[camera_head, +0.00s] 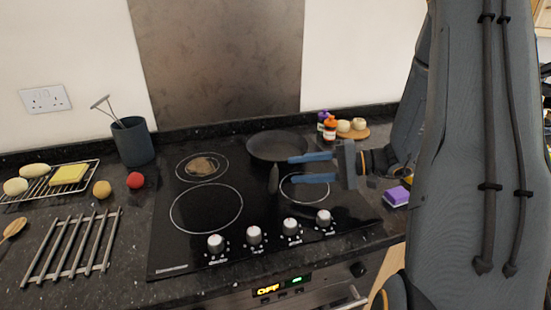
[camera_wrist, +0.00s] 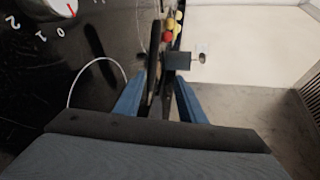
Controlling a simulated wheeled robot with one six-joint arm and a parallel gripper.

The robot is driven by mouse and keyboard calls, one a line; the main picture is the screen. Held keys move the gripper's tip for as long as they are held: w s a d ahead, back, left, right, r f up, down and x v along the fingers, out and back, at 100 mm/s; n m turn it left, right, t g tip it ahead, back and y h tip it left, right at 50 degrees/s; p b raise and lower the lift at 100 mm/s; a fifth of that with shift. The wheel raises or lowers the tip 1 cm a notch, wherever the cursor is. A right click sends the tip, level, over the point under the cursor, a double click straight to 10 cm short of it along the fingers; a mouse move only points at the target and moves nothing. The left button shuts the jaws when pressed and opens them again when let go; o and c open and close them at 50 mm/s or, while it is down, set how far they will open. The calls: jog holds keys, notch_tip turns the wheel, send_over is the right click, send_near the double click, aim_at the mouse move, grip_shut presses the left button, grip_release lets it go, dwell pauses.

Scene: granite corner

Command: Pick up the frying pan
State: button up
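The black frying pan (camera_head: 277,146) sits on the back right part of the black glass hob. Its dark handle (camera_head: 274,180) points toward the front of the hob. My gripper (camera_head: 291,169) has two blue fingers, spread apart and pointing left, with their tips just right of the handle near the pan's near rim. In the wrist view, my open gripper (camera_wrist: 157,92) has a dark, narrow shape between its fingers. I cannot tell whether that is the pan's edge or its handle. No contact is clear.
The hob (camera_head: 206,208) has several silver knobs (camera_head: 254,235) along its front. A brown patty-like item (camera_head: 201,165) lies on the back left ring. Spice jars (camera_head: 328,127) and a round wooden board (camera_head: 354,133) stand behind my gripper. A purple sponge (camera_head: 396,196) lies at right.

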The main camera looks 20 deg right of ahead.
aim_at(275, 172)
jog(key=shift+w+a+f+b, duration=0.1)
jog(key=shift+w+f+b, duration=0.2)
jog(key=shift+w+f, duration=0.25)
jog(key=shift+p+x, duration=0.5)
jog(key=shift+x, duration=0.65)
jog(key=shift+f+p+x, duration=0.2)
jog(key=shift+p+x, duration=0.4)
jog(key=shift+x, duration=0.65)
jog(key=shift+f+p+x, duration=0.2)
jog(key=shift+p+x, duration=0.4)
jog(key=shift+x, duration=0.65)
grip_shut()
